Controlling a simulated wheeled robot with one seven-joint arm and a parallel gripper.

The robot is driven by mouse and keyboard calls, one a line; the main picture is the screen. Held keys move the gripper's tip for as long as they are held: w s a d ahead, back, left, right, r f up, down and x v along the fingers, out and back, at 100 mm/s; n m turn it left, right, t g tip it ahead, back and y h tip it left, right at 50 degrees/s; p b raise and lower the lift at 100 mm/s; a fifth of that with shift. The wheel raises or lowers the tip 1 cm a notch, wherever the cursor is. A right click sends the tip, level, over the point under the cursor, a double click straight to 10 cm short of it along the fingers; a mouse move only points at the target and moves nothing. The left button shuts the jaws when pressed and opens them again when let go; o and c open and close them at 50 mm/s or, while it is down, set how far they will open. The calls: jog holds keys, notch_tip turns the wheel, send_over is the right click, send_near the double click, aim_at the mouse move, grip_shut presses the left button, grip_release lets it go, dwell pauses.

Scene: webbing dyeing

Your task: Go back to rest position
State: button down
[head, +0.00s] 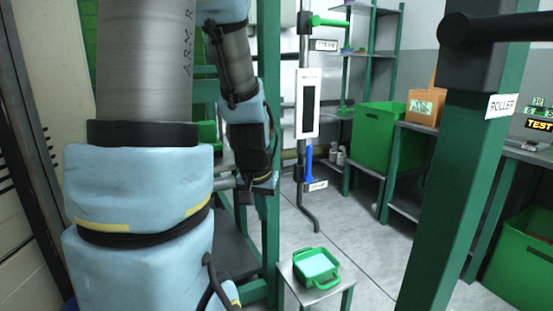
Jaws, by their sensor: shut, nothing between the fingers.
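My arm fills the left of the head view, with pale blue covers, grey sleeves and black joints. Its far part hangs down beside a green post. My gripper (259,186) is the small dark end below the black wrist. It appears shut and empty, in front of the green frame. Its fingertips are small and hard to make out. No object is seen in its grasp.
A green tray (317,268) with pale liquid stands on a small stool (287,293). A grey pipe with a green valve handle (328,21) and blue lever (309,160) rises behind. A green post (440,190) labelled ROLLER stands right. A green bin (373,140) is beyond open floor.

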jog(key=s+a+n+g, duration=0.2)
jog(key=s+a, duration=0.2)
jog(key=s, duration=0.3)
notch_tip(320, 180, up, 15)
jog(key=p, duration=1.5)
jog(key=shift+w+d+r+y, duration=0.15)
jog(key=shift+w+y, duration=0.05)
jog(key=shift+y, duration=0.2)
